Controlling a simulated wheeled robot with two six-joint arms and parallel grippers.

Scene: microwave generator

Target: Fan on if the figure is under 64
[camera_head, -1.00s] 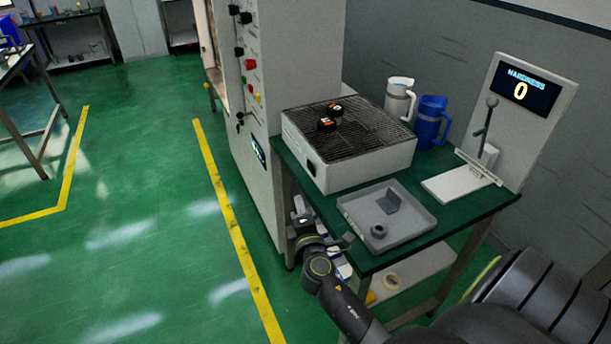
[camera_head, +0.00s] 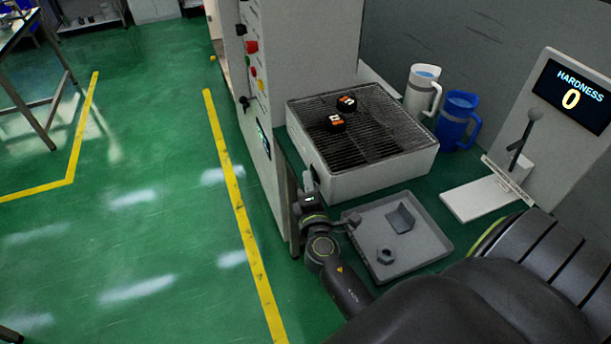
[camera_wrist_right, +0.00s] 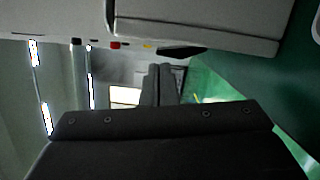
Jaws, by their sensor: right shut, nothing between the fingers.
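The display (camera_head: 573,95) on the upright panel at the right reads "HARDNESS 0". A white box with a dark grille on top (camera_head: 385,165), seemingly the fan, stands on the green table. Two dark pieces with orange marks (camera_head: 337,122) lie on its grille. A dark switch-like patch (camera_head: 320,177) shows at its front left corner, partly hidden. My right gripper (camera_head: 308,182) is shut and empty, just in front of that corner; I cannot tell whether it touches. Its fingers (camera_wrist_right: 160,85) also show in the right wrist view, below a pale box. My left gripper is out of view.
A grey tray (camera_head: 437,247) with a bracket and a nut-like part lies in front of the box. A white jug (camera_head: 420,95) and a blue jug (camera_head: 457,122) stand behind. A cabinet with coloured buttons (camera_head: 254,72) stands left.

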